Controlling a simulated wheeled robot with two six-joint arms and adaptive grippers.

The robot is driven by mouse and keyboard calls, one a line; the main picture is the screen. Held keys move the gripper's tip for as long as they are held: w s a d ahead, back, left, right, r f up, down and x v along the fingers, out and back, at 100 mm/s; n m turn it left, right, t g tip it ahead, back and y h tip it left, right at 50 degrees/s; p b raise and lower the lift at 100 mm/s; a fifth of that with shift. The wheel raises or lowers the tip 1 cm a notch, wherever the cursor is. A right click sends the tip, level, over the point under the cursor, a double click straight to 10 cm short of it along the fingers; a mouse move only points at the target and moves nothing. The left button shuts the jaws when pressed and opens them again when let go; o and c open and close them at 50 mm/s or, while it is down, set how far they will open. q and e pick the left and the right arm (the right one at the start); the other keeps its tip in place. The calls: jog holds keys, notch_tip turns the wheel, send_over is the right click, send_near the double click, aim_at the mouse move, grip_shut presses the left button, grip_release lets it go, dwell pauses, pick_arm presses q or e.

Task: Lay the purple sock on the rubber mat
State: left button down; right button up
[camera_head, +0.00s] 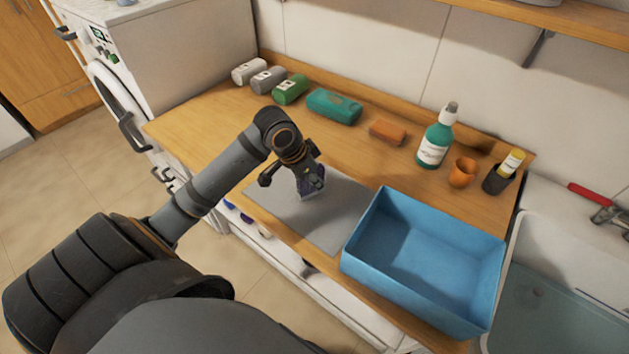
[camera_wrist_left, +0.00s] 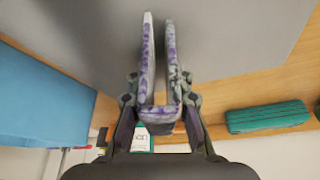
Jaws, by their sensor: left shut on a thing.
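The purple sock (camera_wrist_left: 146,60) is a patterned purple and pale cloth, folded over, with two layers hanging out past my fingers in the left wrist view. My left gripper (camera_wrist_left: 160,112) is shut on it. In the head view my left gripper (camera_head: 296,186) is over the grey rubber mat (camera_head: 325,222), and a bit of the sock (camera_head: 316,187) shows below the fingers. The mat lies flat on the wooden counter. I cannot tell whether the sock touches the mat. My right gripper is not in view.
A blue open bin (camera_head: 425,263) stands right of the mat. Rolled cloths (camera_head: 290,90), a green case (camera_head: 334,104) and an orange sponge (camera_head: 387,132) lie along the back. A green bottle (camera_head: 434,142), an orange cup (camera_head: 462,173) and a dark holder (camera_head: 496,180) stand at the right.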

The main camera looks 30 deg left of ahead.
pick_arm(q)
jog(key=shift+f, duration=0.2)
jog(key=c, duration=1.2)
grip_release()
jog(key=shift+w, duration=0.1)
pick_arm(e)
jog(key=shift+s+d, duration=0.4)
pick_arm(q)
jog(key=shift+a+r, duration=0.1)
jog(key=shift+r, duration=0.25)
jog(key=p+v, duration=0.1)
jog(key=v, duration=0.5)
jog(key=shift+a+p, duration=0.1)
jog(key=shift+p, duration=0.25)
jog(key=p+v, duration=0.5)
jog(key=p, duration=0.5)
jog(key=shift+r+p, duration=0.3)
jog(key=shift+r, duration=0.05)
jog(key=shift+s+p, duration=0.3)
jog(key=shift+p, duration=0.15)
jog(key=shift+f, duration=0.1)
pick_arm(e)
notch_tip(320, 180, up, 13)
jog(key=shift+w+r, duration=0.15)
